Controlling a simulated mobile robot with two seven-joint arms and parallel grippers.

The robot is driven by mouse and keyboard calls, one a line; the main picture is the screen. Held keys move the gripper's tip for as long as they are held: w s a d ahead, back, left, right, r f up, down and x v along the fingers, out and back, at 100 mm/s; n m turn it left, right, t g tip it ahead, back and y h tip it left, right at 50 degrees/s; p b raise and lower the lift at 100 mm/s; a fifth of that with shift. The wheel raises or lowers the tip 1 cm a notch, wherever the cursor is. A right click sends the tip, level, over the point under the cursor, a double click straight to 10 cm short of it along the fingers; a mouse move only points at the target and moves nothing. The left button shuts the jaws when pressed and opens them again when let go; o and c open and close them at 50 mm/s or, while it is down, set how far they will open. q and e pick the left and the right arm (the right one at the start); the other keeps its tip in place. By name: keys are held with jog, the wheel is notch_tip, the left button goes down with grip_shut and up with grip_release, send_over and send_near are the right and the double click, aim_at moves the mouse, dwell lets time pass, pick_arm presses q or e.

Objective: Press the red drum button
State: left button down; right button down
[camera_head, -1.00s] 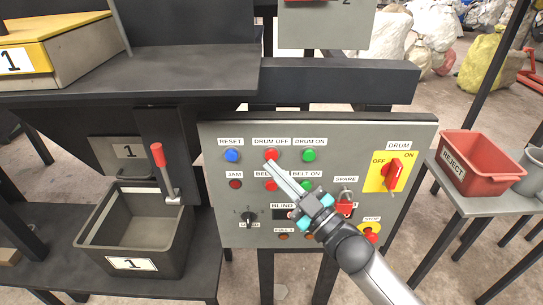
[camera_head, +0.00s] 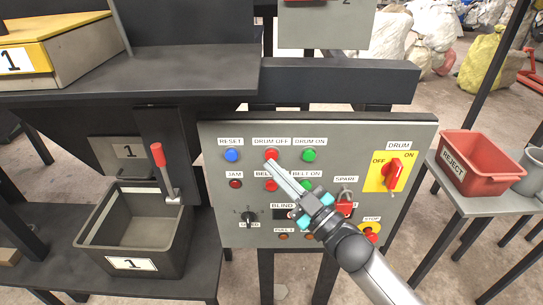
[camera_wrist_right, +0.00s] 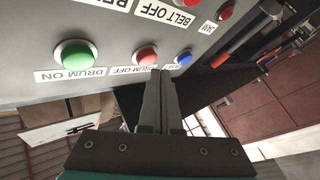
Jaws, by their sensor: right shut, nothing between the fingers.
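The red drum button (camera_head: 271,155), labelled DRUM OFF, is in the top row of the grey control panel (camera_head: 218,180). It lies between the blue RESET button (camera_head: 232,155) and the green DRUM ON button (camera_head: 309,155). My right gripper (camera_head: 269,164) is shut and empty, its tips just below the red button in the head view. In the right wrist view the red button (camera_wrist_right: 146,54) shows just beyond the shut fingertips (camera_wrist_right: 160,74), which overlap its label's edge. I cannot tell whether they touch it. My left gripper is not in view.
A second row holds red BELT OFF (camera_head: 271,184) and green BELT ON buttons, partly behind my gripper. A red drum switch (camera_head: 394,174) is at the panel's right. A dark beam (camera_head: 340,80) runs above the panel. A red-handled lever (camera_head: 159,158) stands left.

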jog(key=shift+w, duration=0.75)
dwell(0.6)
jog(key=shift+s, duration=0.1)
jog(key=shift+s+p, duration=0.4)
jog(key=shift+s, duration=0.45)
jog(key=s+p, duration=0.2)
jog(key=s, duration=0.2)
jog(key=shift+s, duration=0.4)
dwell(0.6)
